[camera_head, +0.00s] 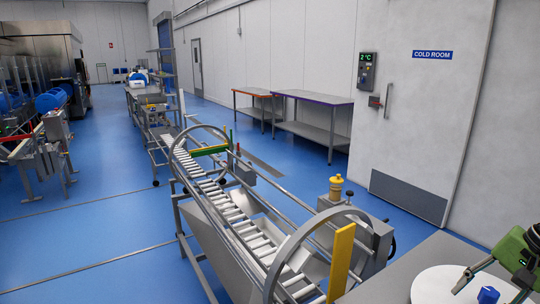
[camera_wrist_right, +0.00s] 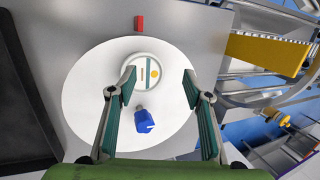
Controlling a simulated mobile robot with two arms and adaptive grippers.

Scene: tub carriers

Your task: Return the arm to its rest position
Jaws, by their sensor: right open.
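My right gripper (camera_wrist_right: 158,82) is open, its two fingers spread apart with nothing between the pads. In the right wrist view it points down over a white round disc (camera_wrist_right: 90,95). A round white tub (camera_wrist_right: 145,57) with a yellow dot on top sits on the disc, just beyond the fingertips. A blue object (camera_wrist_right: 143,121) shows between the fingers, lower in the view. In the head view the right gripper (camera_head: 494,282) comes in at the lower right corner above the white disc (camera_head: 432,284). My left gripper is in neither view.
A roller conveyor (camera_head: 236,216) with curved rails and a yellow plate (camera_head: 341,262) stands left of the table. Two side tables (camera_head: 312,98) stand by the far wall.

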